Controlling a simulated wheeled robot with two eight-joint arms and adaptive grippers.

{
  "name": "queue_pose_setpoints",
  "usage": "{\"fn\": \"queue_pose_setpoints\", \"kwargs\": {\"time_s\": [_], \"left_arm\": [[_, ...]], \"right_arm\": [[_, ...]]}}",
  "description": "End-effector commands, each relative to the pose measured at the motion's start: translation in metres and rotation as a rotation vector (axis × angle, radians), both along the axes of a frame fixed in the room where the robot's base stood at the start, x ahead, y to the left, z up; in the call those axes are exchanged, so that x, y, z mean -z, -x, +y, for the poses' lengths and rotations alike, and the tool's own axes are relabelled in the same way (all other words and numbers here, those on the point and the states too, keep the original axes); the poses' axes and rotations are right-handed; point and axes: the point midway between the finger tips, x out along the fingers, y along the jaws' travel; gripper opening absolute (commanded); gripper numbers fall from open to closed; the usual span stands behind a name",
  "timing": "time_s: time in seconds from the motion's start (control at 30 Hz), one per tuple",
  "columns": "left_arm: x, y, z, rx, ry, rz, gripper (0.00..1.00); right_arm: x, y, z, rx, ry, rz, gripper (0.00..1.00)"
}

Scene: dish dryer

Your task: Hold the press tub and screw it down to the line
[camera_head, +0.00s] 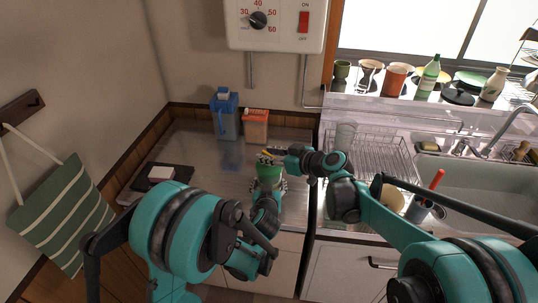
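The press tub (268,172) is a small green container standing upright on the steel counter, in the middle of the head view. My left gripper (268,187) reaches it from the front, with a finger on either side of its lower part, and appears closed around it. My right gripper (276,157) comes in from the right at the top of the tub. Its fingers cover the tub's top and screw, so their opening and contact are unclear. The line on the tub is too small to make out.
A blue jug (224,118) and an orange container (255,128) stand behind the tub. A black tray (162,179) with a white block lies at left. A wire dish rack (378,152) and sink (470,180) are at right.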

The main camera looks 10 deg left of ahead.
Motion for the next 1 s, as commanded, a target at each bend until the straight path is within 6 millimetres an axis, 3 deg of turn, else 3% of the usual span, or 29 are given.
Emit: {"fn": "queue_pose_setpoints", "kwargs": {"time_s": [0.23, 0.33, 0.37, 0.67, 1.0], "left_arm": [[-0.0002, 0.0, -0.0001, 0.0, 0.0, -0.001, 0.13], [-0.0002, 0.0, -0.0001, 0.0, 0.0, 0.0, 0.13], [-0.0002, 0.0, -0.0001, 0.0, 0.0, 0.0, 0.13], [-0.0002, 0.0, 0.0, 0.0, 0.0, 0.0, 0.13], [-0.0005, 0.0001, 0.0, 0.001, -0.001, -0.002, 0.13]], "right_arm": [[0.0003, -0.0004, 0.0006, 0.0, 0.0, 0.0, 0.3], [0.0003, -0.0003, 0.0006, 0.0, -0.001, 0.001, 0.04], [0.0002, -0.0004, 0.0006, 0.0, -0.001, 0.001, 0.0], [0.0006, 0.0008, 0.0018, 0.033, 0.001, 0.002, 0.0], [0.003, 0.0009, 0.0014, 0.324, 0.01, 0.005, 0.0]]}}
